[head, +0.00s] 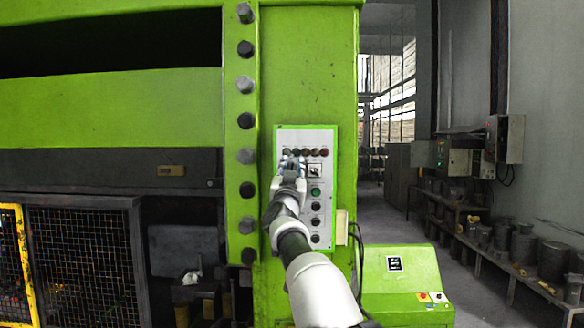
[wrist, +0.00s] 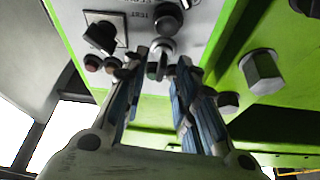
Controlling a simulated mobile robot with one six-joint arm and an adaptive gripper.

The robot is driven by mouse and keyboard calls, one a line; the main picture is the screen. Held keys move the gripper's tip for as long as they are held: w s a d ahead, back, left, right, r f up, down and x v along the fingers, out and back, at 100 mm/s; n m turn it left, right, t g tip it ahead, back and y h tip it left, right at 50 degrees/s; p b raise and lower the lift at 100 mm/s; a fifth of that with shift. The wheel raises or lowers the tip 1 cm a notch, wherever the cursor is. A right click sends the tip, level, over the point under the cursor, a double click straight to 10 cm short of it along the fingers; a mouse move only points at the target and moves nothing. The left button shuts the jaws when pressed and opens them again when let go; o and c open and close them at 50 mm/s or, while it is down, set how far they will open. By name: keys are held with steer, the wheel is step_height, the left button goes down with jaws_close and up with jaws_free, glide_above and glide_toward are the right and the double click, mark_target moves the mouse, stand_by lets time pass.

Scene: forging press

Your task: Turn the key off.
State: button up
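The control panel (head: 325,228) is a pale plate on the green press column. In the wrist view, which shows it upside down, a small silver switch that looks like the key (wrist: 160,47) stands out between the fingertips of my gripper (wrist: 161,62). The fingers are apart, with a gap on both sides of the key, and hold nothing that I can see. In the head view my gripper (head: 291,160) is at the panel's upper left and hides the key. The key's exact turn position is hard to tell.
A black selector on a square plate (head: 316,171) sits just right of my gripper. A row of lamps (head: 308,152) is above, and a green button (head: 315,191) and black knobs are below. Large bolts (head: 246,156) stick out left of the panel. A green box (head: 405,275) stands lower right.

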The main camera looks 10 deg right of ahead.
jaws_close()
stand_by(0.4)
steer(key=shift+n+y, duration=0.6)
steer(key=shift+n, duration=0.6)
jaws_free()
steer(key=shift+s, duration=0.1)
